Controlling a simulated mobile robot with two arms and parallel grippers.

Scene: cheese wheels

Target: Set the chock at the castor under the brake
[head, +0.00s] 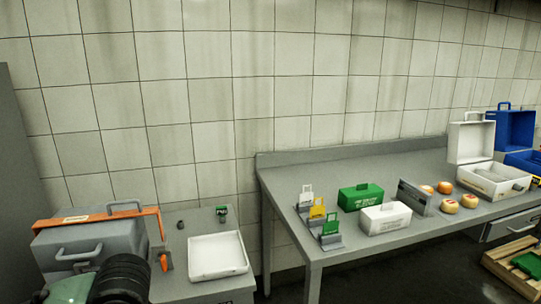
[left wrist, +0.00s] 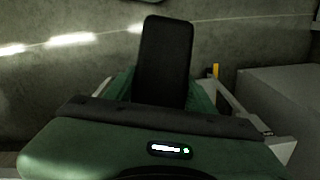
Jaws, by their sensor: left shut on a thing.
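My left gripper (left wrist: 163,62) shows in the left wrist view as a dark upright slab above my green wrist housing. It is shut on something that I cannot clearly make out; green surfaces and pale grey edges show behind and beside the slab. In the head view only black and green parts of my left arm show at the bottom left, in front of a grey box with an orange bar; its fingers are out of sight. I cannot pick out a chock, a castor or a brake with certainty. My right gripper is in neither view.
The grey box (head: 88,252) stands beside an empty white tray (head: 217,257). A long grey table (head: 290,228) holds a green case (head: 360,197), a white case (head: 386,218), small coloured stands, cheese wheels and open boxes. A wooden pallet (head: 497,262) lies at right.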

